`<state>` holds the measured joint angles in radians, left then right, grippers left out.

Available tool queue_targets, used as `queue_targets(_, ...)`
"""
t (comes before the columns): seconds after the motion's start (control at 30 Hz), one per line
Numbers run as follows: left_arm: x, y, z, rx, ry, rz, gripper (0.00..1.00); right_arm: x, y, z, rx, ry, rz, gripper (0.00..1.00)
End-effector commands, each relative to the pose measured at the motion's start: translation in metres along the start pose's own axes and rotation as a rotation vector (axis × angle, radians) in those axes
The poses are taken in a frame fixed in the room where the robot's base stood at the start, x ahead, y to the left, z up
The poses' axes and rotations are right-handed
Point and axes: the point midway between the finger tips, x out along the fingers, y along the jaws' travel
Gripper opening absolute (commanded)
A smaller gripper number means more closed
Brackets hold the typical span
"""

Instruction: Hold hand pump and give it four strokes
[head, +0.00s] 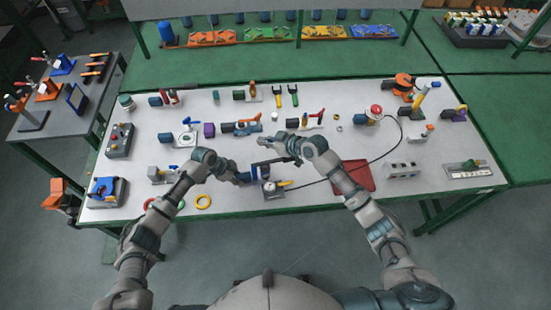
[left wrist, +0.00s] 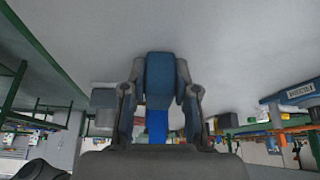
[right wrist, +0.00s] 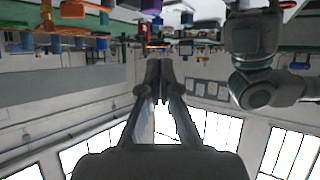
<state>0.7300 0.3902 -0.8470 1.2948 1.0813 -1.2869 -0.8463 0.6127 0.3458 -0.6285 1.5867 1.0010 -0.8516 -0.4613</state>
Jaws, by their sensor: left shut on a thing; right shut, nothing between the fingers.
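My left gripper (head: 236,176) is shut on a blue part (left wrist: 160,75), seen between its fingers in the left wrist view. In the head view this part belongs to a blue and black device (head: 262,172) near the front middle of the table, which I take to be the hand pump. The arm and fingers hide some of it, and its lever is hard to make out. My right gripper (head: 265,140) is shut and empty, above and behind the device. Its closed fingers also show in the right wrist view (right wrist: 159,75).
A black cable (head: 388,152) curves across the table. Valves and fittings fill the back rows.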

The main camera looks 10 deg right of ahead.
Motion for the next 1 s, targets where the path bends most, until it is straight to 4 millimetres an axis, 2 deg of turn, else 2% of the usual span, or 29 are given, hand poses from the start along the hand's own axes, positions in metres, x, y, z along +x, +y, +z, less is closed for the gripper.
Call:
queue_targets(0.03,0.0,0.0,-0.001,0.001,0.001,0.0,0.0,-0.001,-0.005,-0.014,0.015,-0.066,-0.045,0.0)
queue_targets(0.13,0.0,0.0,0.001,0.001,0.002,0.001,0.0,-0.011,-0.015,-0.025,0.044,-0.239,-0.116,0.0)
queue_targets(0.17,-0.001,0.0,0.001,0.001,0.003,0.001,0.0,-0.017,-0.013,-0.023,0.039,-0.305,-0.124,0.0)
queue_targets(0.3,-0.001,0.0,0.002,0.001,0.003,0.001,0.0,-0.059,0.017,0.006,-0.015,-0.607,-0.112,0.0)
queue_targets(0.4,-0.001,0.0,0.002,0.001,0.003,0.0,0.0,-0.082,0.03,0.016,-0.027,-0.731,-0.102,0.0)
queue_targets(0.5,-0.001,0.0,0.002,0.001,0.003,0.0,0.0,-0.097,0.038,0.022,-0.03,-0.801,-0.092,0.0)
queue_targets(0.67,-0.001,0.0,0.002,0.001,0.003,0.0,0.0,-0.101,0.042,0.03,-0.03,-0.837,-0.09,0.0)
queue_targets(1.0,-0.001,0.0,0.001,0.001,0.004,0.0,0.0,-0.081,0.04,0.068,-0.029,-0.836,-0.091,0.0)
